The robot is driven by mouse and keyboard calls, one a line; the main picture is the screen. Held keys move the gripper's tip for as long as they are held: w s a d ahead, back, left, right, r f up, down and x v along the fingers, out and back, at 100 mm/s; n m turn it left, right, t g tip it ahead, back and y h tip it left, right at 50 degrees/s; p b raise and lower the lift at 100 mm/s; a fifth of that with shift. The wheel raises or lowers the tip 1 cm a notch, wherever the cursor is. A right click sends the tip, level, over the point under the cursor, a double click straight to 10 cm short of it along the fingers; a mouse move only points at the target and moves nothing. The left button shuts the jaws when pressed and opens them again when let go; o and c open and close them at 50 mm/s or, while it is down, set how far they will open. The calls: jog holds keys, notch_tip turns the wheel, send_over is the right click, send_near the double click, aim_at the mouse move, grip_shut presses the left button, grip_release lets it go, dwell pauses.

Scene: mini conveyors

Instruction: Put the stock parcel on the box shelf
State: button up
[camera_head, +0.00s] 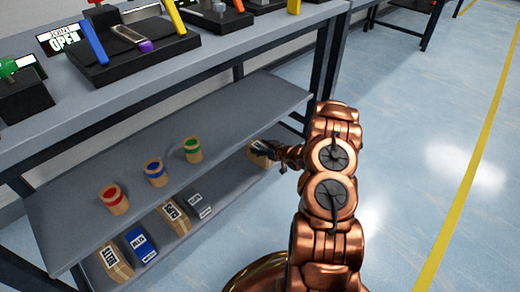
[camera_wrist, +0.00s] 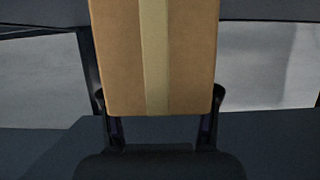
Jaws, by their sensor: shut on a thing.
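My gripper (camera_head: 267,150) is shut on a tan cardboard parcel (camera_head: 257,159) at the right end of the lower shelf (camera_head: 232,193). In the wrist view the parcel (camera_wrist: 185,60) is upright in the picture, with a pale tape strip down its middle. My gripper's fingers (camera_wrist: 160,128) are on either side of its near end. Part of the parcel is hidden by my gripper in the head view. I cannot tell whether it touches the lower shelf, where other boxes stand.
Several boxes stand on the lower shelf's left part, including a blue box (camera_head: 140,245) and a grey box (camera_head: 199,206). Cans with red (camera_head: 114,200), blue (camera_head: 155,173) and green (camera_head: 192,150) bands stand on the shelf above. A dark table leg (camera_head: 322,75) is close behind my gripper.

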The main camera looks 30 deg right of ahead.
jog(key=o, duration=1.4)
